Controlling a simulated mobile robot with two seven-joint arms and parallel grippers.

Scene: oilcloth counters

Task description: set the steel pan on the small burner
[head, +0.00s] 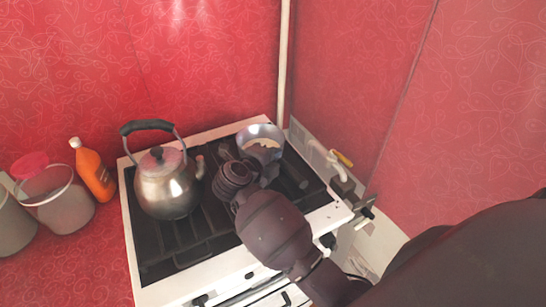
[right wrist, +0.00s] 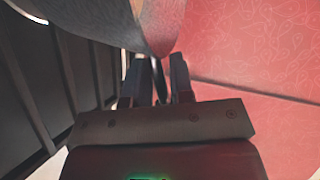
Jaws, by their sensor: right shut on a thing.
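The steel pan (head: 254,131) is over the back right part of the stove in the head view. Its round wall also fills the top middle of the right wrist view (right wrist: 155,30). My right gripper (head: 264,173) is at the pan's near side, shut on it; its fingers show just below the pan wall in the right wrist view (right wrist: 160,82). The gripped part is mostly hidden by the fingers. The burner under the pan is hidden, and I cannot tell whether the pan touches the grate. My left gripper is not in view.
A steel kettle (head: 168,190) with a dark handle stands on the left of the white stove (head: 135,240). An orange bottle (head: 93,172) and a clear bucket-like container (head: 65,205) stand left of the stove. Red walls close off the back and right.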

